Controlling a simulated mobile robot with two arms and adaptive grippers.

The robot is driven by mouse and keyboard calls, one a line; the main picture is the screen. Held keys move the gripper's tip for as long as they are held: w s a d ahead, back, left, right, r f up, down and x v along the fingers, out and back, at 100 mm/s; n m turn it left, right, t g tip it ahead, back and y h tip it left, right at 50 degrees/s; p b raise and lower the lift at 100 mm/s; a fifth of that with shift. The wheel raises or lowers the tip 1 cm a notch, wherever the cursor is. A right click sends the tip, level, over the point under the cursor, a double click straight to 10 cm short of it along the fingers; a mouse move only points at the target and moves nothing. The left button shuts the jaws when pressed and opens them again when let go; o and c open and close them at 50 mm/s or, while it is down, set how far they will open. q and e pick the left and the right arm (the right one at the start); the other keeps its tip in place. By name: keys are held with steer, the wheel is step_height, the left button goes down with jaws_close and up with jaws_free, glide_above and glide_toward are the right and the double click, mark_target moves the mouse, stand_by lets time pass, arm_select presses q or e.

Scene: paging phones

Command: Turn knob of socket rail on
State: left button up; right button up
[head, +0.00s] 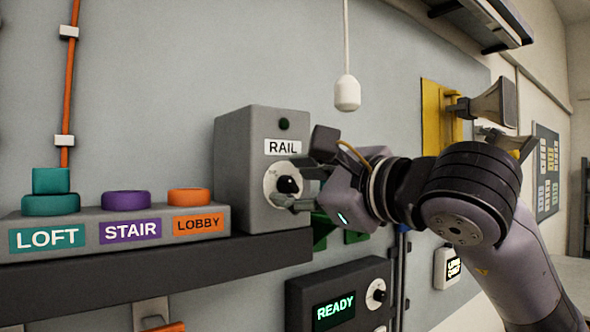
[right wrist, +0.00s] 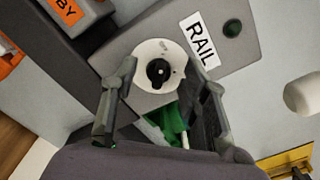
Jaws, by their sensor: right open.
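The grey socket rail box (head: 236,165) with a RAIL label (head: 283,147) stands on the dark shelf. Its black knob (head: 288,185) sits on a white round dial, and a dark green lamp (head: 284,124) is above the label. My right gripper (head: 300,190) is at the front of the box, partly covering the dial's right side. In the right wrist view the knob (right wrist: 158,72) lies ahead, between and beyond the open fingers (right wrist: 168,85). The fingers do not appear closed on it. My left gripper is not in view.
LOFT, STAIR and LOBBY buttons (head: 126,200) sit on a grey unit left of the box. A dark READY panel (head: 335,309) with its own knob is below. A white pull (head: 347,93) hangs above, and a yellow bracket (head: 438,118) is at right.

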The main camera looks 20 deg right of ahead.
steer(key=shift+w+a, duration=0.15)
steer(key=shift+w, duration=0.2)
steer(key=shift+c, duration=0.2)
jaws_close()
